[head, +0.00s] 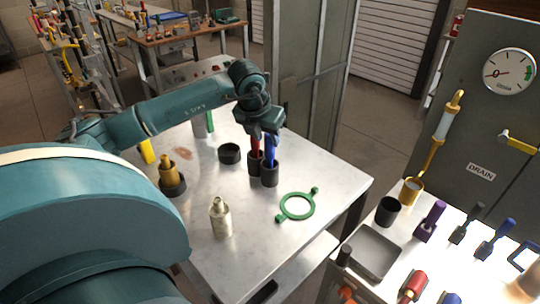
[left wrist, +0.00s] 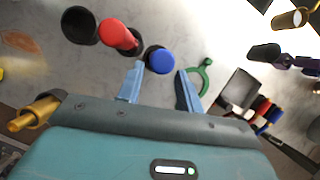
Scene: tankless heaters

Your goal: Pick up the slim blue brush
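The slim blue brush (head: 270,152) stands upright in a dark cup (head: 269,178) on the metal table. In the left wrist view its round blue end (left wrist: 159,60) lies between the fingertips, slightly beyond them. My left gripper (head: 264,130) is above the cups, pointing down. Its two fingers are apart in the left wrist view (left wrist: 160,72), with nothing clasped between them. The gripper hides the brush's top in the head view. My right gripper is in neither view.
A red brush (head: 255,145) stands close beside the blue one in its own dark cup (head: 254,168). A black cup (head: 229,154), a green ring (head: 296,206) and a pale metal bottle (head: 220,218) are nearby. A second table with tools is at right.

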